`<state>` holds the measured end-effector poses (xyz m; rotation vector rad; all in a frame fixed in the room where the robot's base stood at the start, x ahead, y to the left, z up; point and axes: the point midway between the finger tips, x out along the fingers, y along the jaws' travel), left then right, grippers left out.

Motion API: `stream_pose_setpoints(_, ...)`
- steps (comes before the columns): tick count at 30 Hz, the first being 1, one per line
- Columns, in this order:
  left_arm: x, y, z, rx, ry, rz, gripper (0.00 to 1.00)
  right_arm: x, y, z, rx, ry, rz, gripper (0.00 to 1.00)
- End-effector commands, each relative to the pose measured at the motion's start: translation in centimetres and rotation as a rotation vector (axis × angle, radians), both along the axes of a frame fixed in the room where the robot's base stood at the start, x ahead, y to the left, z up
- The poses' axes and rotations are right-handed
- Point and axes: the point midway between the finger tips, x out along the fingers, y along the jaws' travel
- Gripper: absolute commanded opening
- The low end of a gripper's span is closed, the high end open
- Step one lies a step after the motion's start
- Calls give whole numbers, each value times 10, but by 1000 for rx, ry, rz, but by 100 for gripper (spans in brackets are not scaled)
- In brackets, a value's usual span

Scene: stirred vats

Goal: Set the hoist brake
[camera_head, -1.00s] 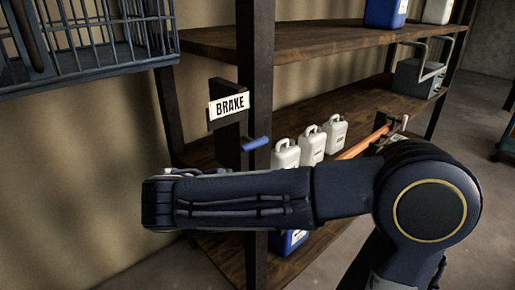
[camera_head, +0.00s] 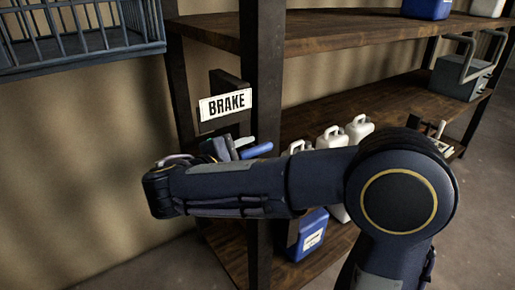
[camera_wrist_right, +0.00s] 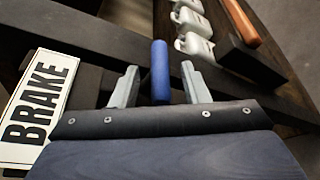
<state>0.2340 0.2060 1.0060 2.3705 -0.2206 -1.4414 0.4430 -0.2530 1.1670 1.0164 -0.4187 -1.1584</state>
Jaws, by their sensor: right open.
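The brake lever shows as a blue handle (camera_head: 257,150) sticking out from a dark mount beside the shelf post. A white sign reading BRAKE (camera_head: 224,105) is fixed just above it. The handle (camera_wrist_right: 160,72) and the sign (camera_wrist_right: 38,108) also show in the right wrist view. My right gripper (camera_head: 237,146) is at the handle, below the sign. In the right wrist view its open fingers (camera_wrist_right: 160,82) stand on either side of the handle, with gaps showing. My right forearm hides part of the shelf below. My left gripper is not in view.
The dark shelf post (camera_head: 263,70) stands close beside the handle. White jugs (camera_head: 331,137) stand on the middle shelf, and a blue container (camera_head: 307,236) is lower down. A barred cage (camera_head: 80,35) hangs at upper left. An orange bar (camera_wrist_right: 241,22) lies near the jugs.

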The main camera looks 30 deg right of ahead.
Motion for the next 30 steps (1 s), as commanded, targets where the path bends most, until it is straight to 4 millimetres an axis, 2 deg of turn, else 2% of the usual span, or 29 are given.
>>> stream_pose_setpoints(3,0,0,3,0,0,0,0,6,-15,-3,1,1,-3,41)
stream_pose_setpoints(6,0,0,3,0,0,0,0,9,-22,-5,1,0,-1,41)
stream_pose_setpoints(16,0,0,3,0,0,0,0,11,-26,-6,1,0,0,41)
stream_pose_setpoints(25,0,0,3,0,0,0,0,11,-26,-6,1,0,0,2)
stream_pose_setpoints(30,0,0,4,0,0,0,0,11,-26,-6,6,1,1,0)
